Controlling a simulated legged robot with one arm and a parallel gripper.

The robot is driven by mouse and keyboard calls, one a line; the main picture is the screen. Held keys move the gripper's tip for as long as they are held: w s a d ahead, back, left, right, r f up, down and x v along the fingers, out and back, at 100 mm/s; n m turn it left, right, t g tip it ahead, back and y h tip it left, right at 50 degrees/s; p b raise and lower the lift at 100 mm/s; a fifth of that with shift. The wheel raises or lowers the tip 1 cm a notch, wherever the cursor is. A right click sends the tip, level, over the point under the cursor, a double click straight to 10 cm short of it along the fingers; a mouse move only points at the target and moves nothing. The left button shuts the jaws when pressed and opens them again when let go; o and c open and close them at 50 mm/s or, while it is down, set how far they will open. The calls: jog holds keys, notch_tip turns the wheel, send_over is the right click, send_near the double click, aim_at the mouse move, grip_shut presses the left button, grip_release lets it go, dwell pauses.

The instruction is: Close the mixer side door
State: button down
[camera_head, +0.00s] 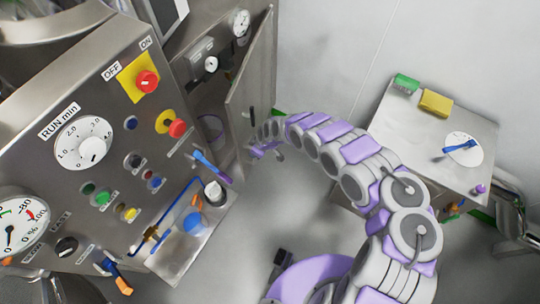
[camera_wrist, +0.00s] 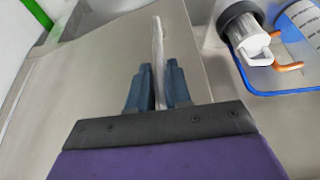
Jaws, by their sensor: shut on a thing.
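The mixer side door (camera_head: 256,75) is a flat grey metal panel standing open at an angle beside the mixer's body, with the recess to its left exposed. My gripper (camera_head: 262,150) is at the lower part of this door, small in the head view. In the wrist view, the dark blue fingers of my gripper (camera_wrist: 158,88) are shut on a thin, light upright strip, which looks like the door handle (camera_wrist: 158,45). A broad grey panel, likely the door (camera_wrist: 95,75), lies behind it. The grip's exact contact is hidden in the head view.
The mixer's control panel (camera_head: 95,125) with knobs, buttons and a gauge fills the left. A small metal shelf (camera_head: 185,255) with blue tools juts out below it. A metal table (camera_head: 400,135) with yellow and green blocks stands right. Grey floor between is mostly clear.

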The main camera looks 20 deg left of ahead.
jog(key=s+a+m+b, duration=0.1)
jog(key=a+m+b, duration=0.1)
jog(key=a+b, duration=0.5)
jog(key=a, duration=0.6)
jog(key=shift+s+a+r+t+b, duration=0.15)
jog(key=shift+s+a+t+b, duration=0.15)
jog(key=shift+s+b, duration=0.1)
jog(key=shift+a+r, duration=0.15)
jog(key=shift+a, duration=0.05)
jog(key=c, duration=1.5)
grip_release()
jog(key=o, duration=0.4)
jog(key=shift+a+f, duration=0.45)
jog(key=shift+c, duration=0.2)
jog(key=p+v, duration=0.6)
jog(key=v, duration=1.1)
